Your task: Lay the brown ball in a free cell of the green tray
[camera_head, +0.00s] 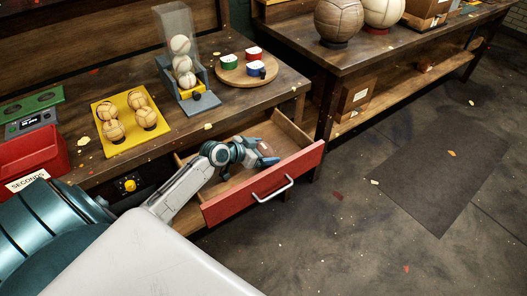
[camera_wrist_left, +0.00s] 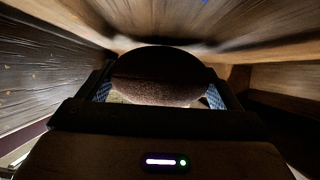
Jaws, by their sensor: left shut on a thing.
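My left gripper (camera_head: 267,152) reaches down into an open drawer and is shut on a ball (camera_wrist_left: 158,75). In the left wrist view the ball looks dark brown and sits between the two finger pads, in shadow. In the head view it is mostly hidden by the fingers. The green tray (camera_head: 30,104) lies at the far left of the workbench, partly cut off by the picture edge. Its visible cells look dark and empty. My right gripper is not in view.
The red-fronted drawer (camera_head: 305,168) has wooden walls around my gripper. On the bench are a yellow tray (camera_head: 127,145) with several tan balls, a clear ball dispenser (camera_head: 172,22), a round board (camera_head: 230,75) with cups, and a red bin (camera_head: 40,150) near the green tray.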

